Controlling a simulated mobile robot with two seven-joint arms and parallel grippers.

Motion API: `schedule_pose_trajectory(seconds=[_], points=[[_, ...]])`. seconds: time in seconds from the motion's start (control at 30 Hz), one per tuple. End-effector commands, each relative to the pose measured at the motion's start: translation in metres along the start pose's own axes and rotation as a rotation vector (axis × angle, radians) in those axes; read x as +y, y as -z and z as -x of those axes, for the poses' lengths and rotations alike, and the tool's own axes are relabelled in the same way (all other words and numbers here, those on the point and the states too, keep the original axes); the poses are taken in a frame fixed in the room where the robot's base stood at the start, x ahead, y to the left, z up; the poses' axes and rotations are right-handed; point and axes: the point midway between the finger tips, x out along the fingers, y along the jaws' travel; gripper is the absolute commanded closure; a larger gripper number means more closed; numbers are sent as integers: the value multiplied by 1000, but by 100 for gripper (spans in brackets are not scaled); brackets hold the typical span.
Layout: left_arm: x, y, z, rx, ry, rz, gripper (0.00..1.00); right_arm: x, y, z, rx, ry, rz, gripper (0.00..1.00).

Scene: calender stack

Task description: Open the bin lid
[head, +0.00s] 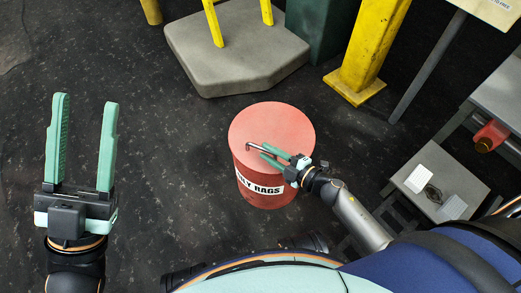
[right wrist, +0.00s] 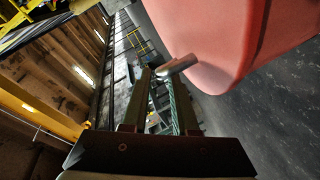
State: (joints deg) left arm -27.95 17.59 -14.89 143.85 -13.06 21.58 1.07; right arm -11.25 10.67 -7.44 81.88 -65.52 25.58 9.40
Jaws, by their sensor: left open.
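The red bin (head: 262,185) with a white "OILY RAGS" label stands on the dark floor. Its round red lid (head: 270,120) lies flat and closed on top. In the right wrist view the handle crosses near the fingertips (right wrist: 160,78); contact cannot be told. My left gripper (head: 83,120) is open and empty, left of the bin.
A grey concrete base (head: 235,55) with yellow posts lies behind the bin. A yellow column (head: 370,50) stands behind it to the right. The floor between my left gripper and the bin is clear.

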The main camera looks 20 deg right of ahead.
Motion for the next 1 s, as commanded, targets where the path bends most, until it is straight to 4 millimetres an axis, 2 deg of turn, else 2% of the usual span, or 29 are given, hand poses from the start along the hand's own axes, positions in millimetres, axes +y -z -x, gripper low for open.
schedule_pose_trajectory(seconds=[0.03, 0.2, 0.57, 0.6, 0.83, 1.0], points=[[2, -4, 4, -2, -1, -1, 50, -1, -1, -10, 0, -2, 1, 73], [5, -9, 7, -6, -4, -7, 50, -1, -1, -29, 0, 0, 0, 73], [6, -10, 8, -8, -6, -9, 50, 0, 0, -34, -1, 0, -1, 73], [6, -10, 8, -8, -6, -9, 50, 0, 0, -34, -1, 0, -1, 74], [6, -10, 8, -8, -5, -7, 50, 0, 0, -34, -1, 0, -1, 100], [6, -10, 8, -8, -5, -7, 50, 0, 0, -34, -1, 0, -1, 100]])
